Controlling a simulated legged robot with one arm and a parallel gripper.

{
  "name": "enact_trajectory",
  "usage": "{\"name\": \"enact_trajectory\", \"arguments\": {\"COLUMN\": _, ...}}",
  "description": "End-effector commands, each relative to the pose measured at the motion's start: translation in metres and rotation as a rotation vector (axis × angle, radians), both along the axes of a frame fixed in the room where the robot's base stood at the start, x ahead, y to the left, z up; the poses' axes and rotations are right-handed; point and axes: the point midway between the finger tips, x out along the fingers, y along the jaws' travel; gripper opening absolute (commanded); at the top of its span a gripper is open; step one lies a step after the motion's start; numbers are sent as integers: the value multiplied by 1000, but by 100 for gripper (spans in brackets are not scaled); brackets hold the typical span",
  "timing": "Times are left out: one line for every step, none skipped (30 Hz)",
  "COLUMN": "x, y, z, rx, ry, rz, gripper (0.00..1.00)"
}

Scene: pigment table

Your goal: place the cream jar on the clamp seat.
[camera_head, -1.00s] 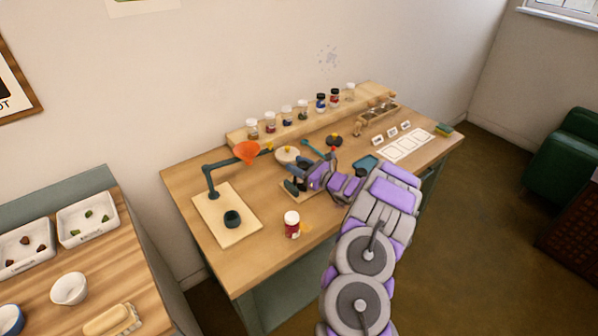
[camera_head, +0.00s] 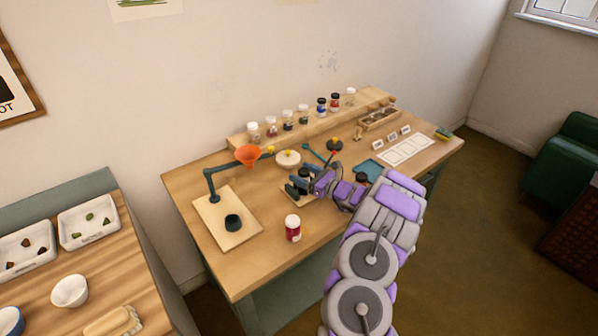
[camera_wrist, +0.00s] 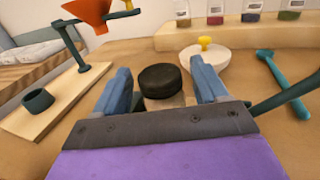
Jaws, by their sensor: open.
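The cream jar (camera_wrist: 165,100), with a black lid and a pale body, stands between the two blue fingers of my gripper (camera_wrist: 160,80) in the wrist view. My gripper is open around it, and the jar's lower part is hidden behind the gripper's dark front edge. In the head view my gripper (camera_head: 298,187) is low over the middle of the table and mostly hides the jar.
The orange funnel (camera_head: 248,155) hangs from a teal stand (camera_head: 210,185) left of my gripper. A red jar with a white lid (camera_head: 293,230) stands near the front edge. A round pale dish (camera_head: 288,159) is behind my gripper. Several jars line the back shelf (camera_head: 310,125).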

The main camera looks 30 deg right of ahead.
Motion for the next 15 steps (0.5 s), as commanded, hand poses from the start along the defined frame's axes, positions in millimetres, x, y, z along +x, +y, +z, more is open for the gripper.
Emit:
{"name": "enact_trajectory", "arguments": {"x": -9, "y": -5, "z": 3, "rx": 3, "ry": -1, "rz": -5, "gripper": 72}}
{"name": "enact_trajectory", "arguments": {"x": -15, "y": -8, "z": 3, "rx": 4, "ry": -1, "rz": -6, "gripper": 72}}
{"name": "enact_trajectory", "arguments": {"x": -23, "y": -11, "z": 3, "rx": 2, "ry": 0, "rz": -6, "gripper": 72}}
{"name": "enact_trajectory", "arguments": {"x": -29, "y": -14, "z": 3, "rx": 3, "ry": 0, "rz": -6, "gripper": 72}}
{"name": "enact_trajectory", "arguments": {"x": -35, "y": -16, "z": 3, "rx": 3, "ry": 0, "rz": -6, "gripper": 72}}
{"name": "enact_trajectory", "arguments": {"x": -43, "y": -18, "z": 3, "rx": 2, "ry": 0, "rz": -6, "gripper": 72}}
{"name": "enact_trajectory", "arguments": {"x": -48, "y": -21, "z": 2, "rx": 2, "ry": 1, "rz": -7, "gripper": 72}}
{"name": "enact_trajectory", "arguments": {"x": -54, "y": -22, "z": 2, "rx": 2, "ry": 2, "rz": -6, "gripper": 72}}
{"name": "enact_trajectory", "arguments": {"x": -60, "y": -24, "z": 2, "rx": 2, "ry": 2, "rz": -5, "gripper": 72}}
{"name": "enact_trajectory", "arguments": {"x": -65, "y": -25, "z": 2, "rx": 2, "ry": 2, "rz": -5, "gripper": 72}}
{"name": "enact_trajectory", "arguments": {"x": -70, "y": -27, "z": 2, "rx": 2, "ry": 2, "rz": -6, "gripper": 72}}
{"name": "enact_trajectory", "arguments": {"x": -75, "y": -29, "z": 2, "rx": 1, "ry": 3, "rz": -5, "gripper": 72}}
{"name": "enact_trajectory", "arguments": {"x": -79, "y": -30, "z": 2, "rx": 1, "ry": 3, "rz": -5, "gripper": 72}}
{"name": "enact_trajectory", "arguments": {"x": -82, "y": -30, "z": 1, "rx": 0, "ry": 2, "rz": -4, "gripper": 72}}
{"name": "enact_trajectory", "arguments": {"x": -85, "y": -31, "z": 1, "rx": 0, "ry": 2, "rz": -2, "gripper": 72}}
